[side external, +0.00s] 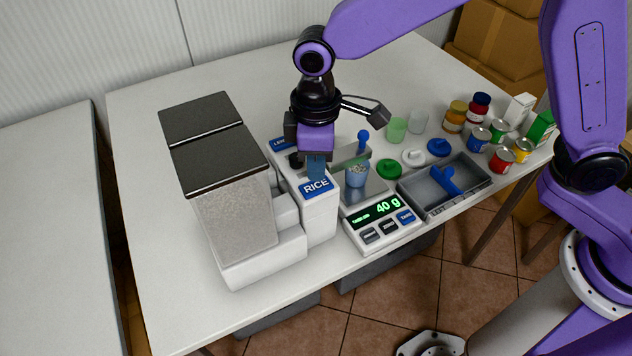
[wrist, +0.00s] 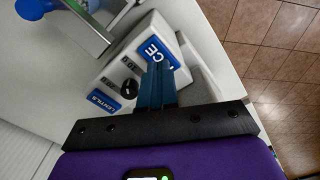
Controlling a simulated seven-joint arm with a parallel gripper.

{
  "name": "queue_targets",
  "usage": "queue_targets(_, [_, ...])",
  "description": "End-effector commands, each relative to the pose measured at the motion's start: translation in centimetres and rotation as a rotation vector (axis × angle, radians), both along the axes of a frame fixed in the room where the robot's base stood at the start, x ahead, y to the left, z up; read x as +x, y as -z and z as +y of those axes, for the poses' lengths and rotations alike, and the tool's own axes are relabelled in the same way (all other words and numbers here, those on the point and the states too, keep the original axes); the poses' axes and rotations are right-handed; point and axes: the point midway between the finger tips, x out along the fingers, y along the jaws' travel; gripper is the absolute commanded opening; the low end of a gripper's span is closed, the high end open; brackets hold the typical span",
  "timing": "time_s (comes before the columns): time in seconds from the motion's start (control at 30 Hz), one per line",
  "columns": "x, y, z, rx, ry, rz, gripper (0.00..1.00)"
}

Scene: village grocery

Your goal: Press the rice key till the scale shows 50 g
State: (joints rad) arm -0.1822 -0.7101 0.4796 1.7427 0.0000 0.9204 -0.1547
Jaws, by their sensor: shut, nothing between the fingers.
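The white dispenser (side external: 320,222) carries a blue RICE key (side external: 317,187) on its top, and the key also shows in the wrist view (wrist: 152,50). My gripper (side external: 316,173) is shut and empty, its blue fingertips at the rear edge of the RICE key; I cannot tell whether they touch it. The scale (side external: 383,228) stands to the right, and its green display (side external: 375,211) reads 40 g. A light blue cup (side external: 356,176) with pale grains in it stands on the scale's pan. A blue LENTILS key (wrist: 104,101) and a black knob (wrist: 130,89) sit farther back on the dispenser.
A tall hopper with a dark lid (side external: 212,150) stands left of the keys. A grey tray (side external: 445,190) holds a blue object. Green, white and blue lids (side external: 389,169), two cups (side external: 397,130) and several jars, cans and cartons (side external: 501,160) stand right. The table's left part is clear.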

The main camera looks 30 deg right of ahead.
Motion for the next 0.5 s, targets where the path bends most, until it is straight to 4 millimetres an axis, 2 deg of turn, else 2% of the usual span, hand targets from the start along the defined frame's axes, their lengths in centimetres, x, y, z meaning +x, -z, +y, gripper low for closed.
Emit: queue_targets(0.5, [0.0,-4.3,0.1,0.002,-0.001,-0.001,0.00])
